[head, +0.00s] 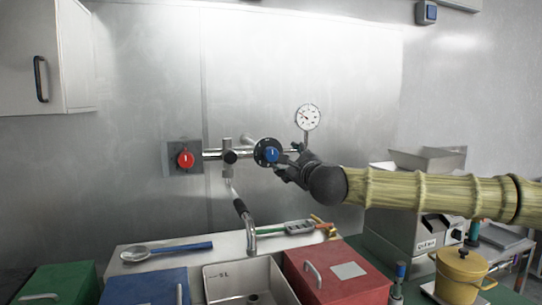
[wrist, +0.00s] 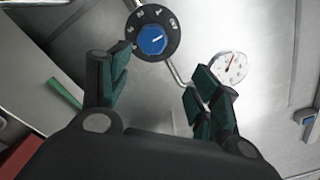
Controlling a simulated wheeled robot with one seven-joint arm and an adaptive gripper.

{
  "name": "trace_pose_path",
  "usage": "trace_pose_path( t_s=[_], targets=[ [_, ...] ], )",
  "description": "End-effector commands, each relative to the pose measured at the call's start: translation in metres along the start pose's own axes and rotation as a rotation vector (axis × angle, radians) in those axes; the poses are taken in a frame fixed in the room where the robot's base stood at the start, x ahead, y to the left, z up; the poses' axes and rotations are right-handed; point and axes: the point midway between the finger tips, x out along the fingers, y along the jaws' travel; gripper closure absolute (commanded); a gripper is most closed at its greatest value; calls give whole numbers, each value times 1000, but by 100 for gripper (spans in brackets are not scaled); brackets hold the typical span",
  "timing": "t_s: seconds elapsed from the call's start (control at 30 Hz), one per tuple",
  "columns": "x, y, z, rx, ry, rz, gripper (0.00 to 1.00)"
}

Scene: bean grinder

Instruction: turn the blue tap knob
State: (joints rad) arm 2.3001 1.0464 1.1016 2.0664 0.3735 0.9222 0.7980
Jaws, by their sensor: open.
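The blue tap knob (head: 271,155) sits at the centre of a black dial at the right end of the wall-mounted tap. In the wrist view the blue knob (wrist: 152,40) shows on its black dial with white marks, ahead of the fingers and a little left of the middle. My gripper (head: 284,160) is open beside the knob, reaching in from the right. In the wrist view my gripper (wrist: 158,85) has its two dark green fingers spread apart with nothing between them. The knob appears beyond the fingertips; I cannot tell whether a finger touches the dial.
A red knob (head: 186,159) is at the tap's left end. A round gauge (head: 308,117) stands on a thin pipe just above my gripper. The spout (head: 244,215) hangs over a sink (head: 228,270). A red box (head: 335,275) and yellow pot (head: 461,275) stand below my arm.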

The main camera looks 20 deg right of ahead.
Motion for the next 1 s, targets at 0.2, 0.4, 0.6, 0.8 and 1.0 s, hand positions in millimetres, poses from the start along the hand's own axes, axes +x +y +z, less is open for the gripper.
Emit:
trace_pose_path(
  t_s=[0.2, 0.4, 0.6, 0.8, 1.0],
  targets=[
    [50, 20, 13, -4, -10, 24, 37],
    [82, 21, 11, -4, -9, 25, 37],
    [105, 22, 11, -2, -10, 25, 37],
    [113, 21, 10, -2, -10, 24, 37],
    [113, 20, 8, -2, -8, 22, 37]
  ],
)
